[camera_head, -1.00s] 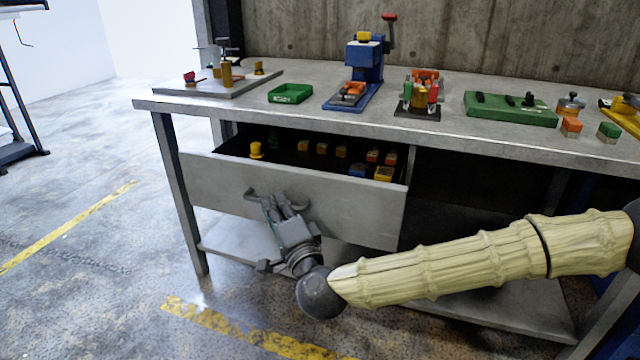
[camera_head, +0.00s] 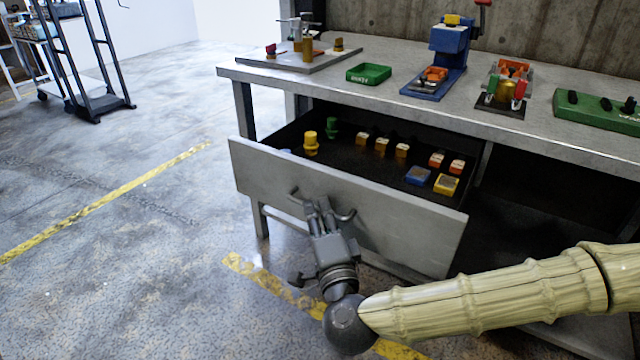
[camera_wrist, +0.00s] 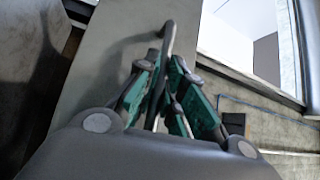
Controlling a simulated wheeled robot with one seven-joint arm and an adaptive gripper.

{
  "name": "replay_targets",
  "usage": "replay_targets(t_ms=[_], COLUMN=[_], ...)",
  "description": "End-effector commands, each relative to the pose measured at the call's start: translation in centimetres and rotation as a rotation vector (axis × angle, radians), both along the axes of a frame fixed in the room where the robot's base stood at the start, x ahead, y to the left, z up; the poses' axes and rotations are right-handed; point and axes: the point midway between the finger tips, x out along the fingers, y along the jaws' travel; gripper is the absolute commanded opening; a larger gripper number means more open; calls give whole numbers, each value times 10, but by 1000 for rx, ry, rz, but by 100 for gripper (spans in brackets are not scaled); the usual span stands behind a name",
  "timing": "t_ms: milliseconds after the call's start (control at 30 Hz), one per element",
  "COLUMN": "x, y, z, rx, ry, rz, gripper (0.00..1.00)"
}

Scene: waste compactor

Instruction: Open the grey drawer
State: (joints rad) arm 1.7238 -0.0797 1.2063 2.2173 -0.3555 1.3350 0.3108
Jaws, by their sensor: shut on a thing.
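The grey drawer (camera_head: 400,226) stands pulled well out from under the workbench in the head view. Inside it lie a yellow piece (camera_head: 311,142), a green piece (camera_head: 332,127) and several small coloured blocks. Its curved bar handle (camera_head: 345,215) is on the front panel. My gripper (camera_head: 318,208) is shut on the handle. In the wrist view the green-padded fingers close around the handle bar (camera_wrist: 168,42), with the drawer's front panel (camera_wrist: 110,50) beside it. The part of the handle between the fingers is partly hidden.
The workbench top (camera_head: 350,105) carries a green tray (camera_head: 368,74), a blue press (camera_head: 440,55), a small fixture (camera_head: 507,88) and a green block (camera_head: 600,110). A dark wheeled rack (camera_head: 95,70) stands at the back left. The floor left of the bench is clear.

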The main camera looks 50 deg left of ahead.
Motion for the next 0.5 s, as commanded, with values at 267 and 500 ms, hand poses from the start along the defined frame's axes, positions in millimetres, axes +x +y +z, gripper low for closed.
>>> replay_targets(t_ms=[267, 500], x=[0, 0], y=[0, -1], z=[0, 0], rx=[0, 0], ry=[0, 0], rz=[1, 0], gripper=[32, 32])
